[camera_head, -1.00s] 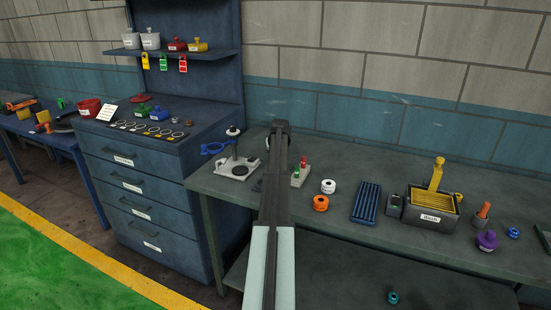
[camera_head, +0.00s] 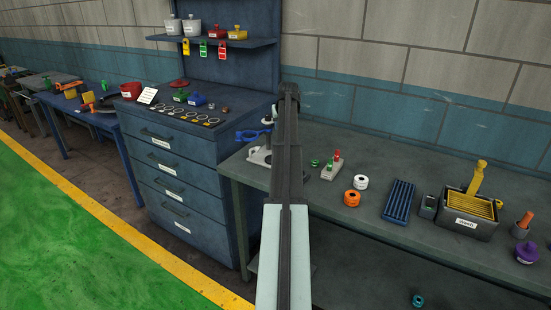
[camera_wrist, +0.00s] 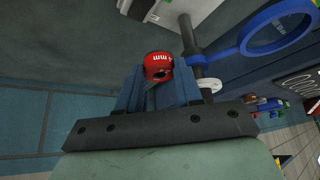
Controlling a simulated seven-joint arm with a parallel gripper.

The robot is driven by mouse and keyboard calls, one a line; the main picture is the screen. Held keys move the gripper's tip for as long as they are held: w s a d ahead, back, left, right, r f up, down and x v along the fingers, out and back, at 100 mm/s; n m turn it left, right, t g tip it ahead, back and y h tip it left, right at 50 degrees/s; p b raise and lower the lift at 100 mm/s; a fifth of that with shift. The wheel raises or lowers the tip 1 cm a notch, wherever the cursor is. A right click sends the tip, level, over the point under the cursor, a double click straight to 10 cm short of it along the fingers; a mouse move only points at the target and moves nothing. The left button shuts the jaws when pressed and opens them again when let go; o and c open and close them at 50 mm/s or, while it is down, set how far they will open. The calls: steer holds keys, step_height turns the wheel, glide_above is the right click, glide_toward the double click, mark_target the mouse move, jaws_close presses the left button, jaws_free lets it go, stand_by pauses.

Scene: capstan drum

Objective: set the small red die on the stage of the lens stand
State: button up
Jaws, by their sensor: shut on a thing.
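The small red die (camera_wrist: 158,66), round with white lettering and a dark hole, is held between the fingertips of my gripper (camera_wrist: 158,80) in the wrist view. The lens stand shows in the head view as a pale base (camera_head: 258,157) with a blue ring (camera_head: 249,135); my arm covers its right part, including the stage. In the wrist view its blue ring (camera_wrist: 243,48) and dark post (camera_wrist: 190,38) are at the upper right, and part of a pale base (camera_wrist: 150,11) is at the top. My gripper and the die are hidden behind my arm in the head view.
On the bench right of my arm are a green ring (camera_head: 315,163), a small block with red and green knobs (camera_head: 331,168), white (camera_head: 361,182) and orange (camera_head: 352,198) rings, and a blue ribbed tray (camera_head: 398,201). A blue drawer cabinet (camera_head: 190,170) stands at the left.

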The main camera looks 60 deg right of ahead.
steer(key=shift+a+n+t+y, duration=0.6)
steer(key=shift+a+n, duration=1)
steer(key=shift+a, duration=1.65)
steer(key=shift+w+f, duration=0.1)
steer(key=shift+f, duration=5.05)
steer(key=shift+f, duration=0.1)
steer(key=o, duration=1.1)
steer(key=v, duration=1.2)
